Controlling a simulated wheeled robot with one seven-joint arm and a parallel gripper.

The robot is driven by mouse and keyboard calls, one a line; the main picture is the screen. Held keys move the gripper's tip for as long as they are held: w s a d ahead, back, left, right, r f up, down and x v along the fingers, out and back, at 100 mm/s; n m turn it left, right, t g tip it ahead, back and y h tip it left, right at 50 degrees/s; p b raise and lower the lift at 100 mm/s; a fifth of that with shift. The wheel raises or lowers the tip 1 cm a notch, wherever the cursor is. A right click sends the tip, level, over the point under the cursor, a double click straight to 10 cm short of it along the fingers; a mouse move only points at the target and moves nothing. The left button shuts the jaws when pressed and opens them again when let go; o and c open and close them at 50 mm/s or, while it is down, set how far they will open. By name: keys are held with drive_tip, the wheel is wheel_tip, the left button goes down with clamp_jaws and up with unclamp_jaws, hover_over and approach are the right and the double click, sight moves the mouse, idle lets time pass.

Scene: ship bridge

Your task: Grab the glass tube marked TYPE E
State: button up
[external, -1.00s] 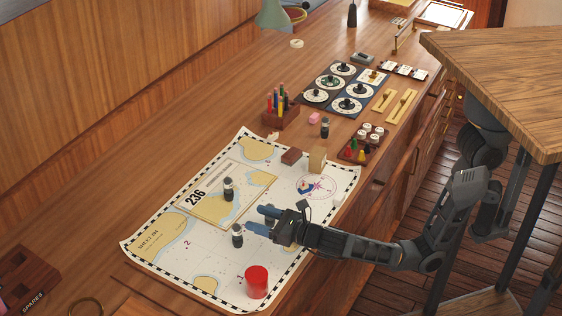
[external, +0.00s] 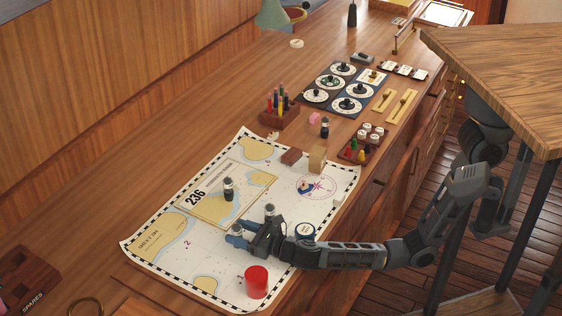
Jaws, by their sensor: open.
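Several small dark-capped glass tubes stand upright. One tube (external: 228,189) is on the chart's inset box, one tube (external: 269,211) stands just behind my gripper, and one tube (external: 325,127) is beyond the chart near the pencil block. A further tube (external: 237,230) is at my fingertips, mostly hidden by them. The markings are too small to read, so I cannot tell which is TYPE E. My gripper (external: 238,236) is open, low over the chart, with its blue-grey fingers around or beside that last tube; I cannot tell which.
The chart (external: 205,258) covers the near counter. A red cylinder (external: 257,281) stands at its front edge. Two small blocks, a brown one (external: 291,156) and a tan one (external: 316,159), sit at its far end. A pencil block (external: 279,117) and dials lie beyond.

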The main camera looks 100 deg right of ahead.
drive_tip(key=shift+w+d, duration=0.3)
drive_tip(key=shift+w, duration=0.1)
drive_tip(key=c, duration=1)
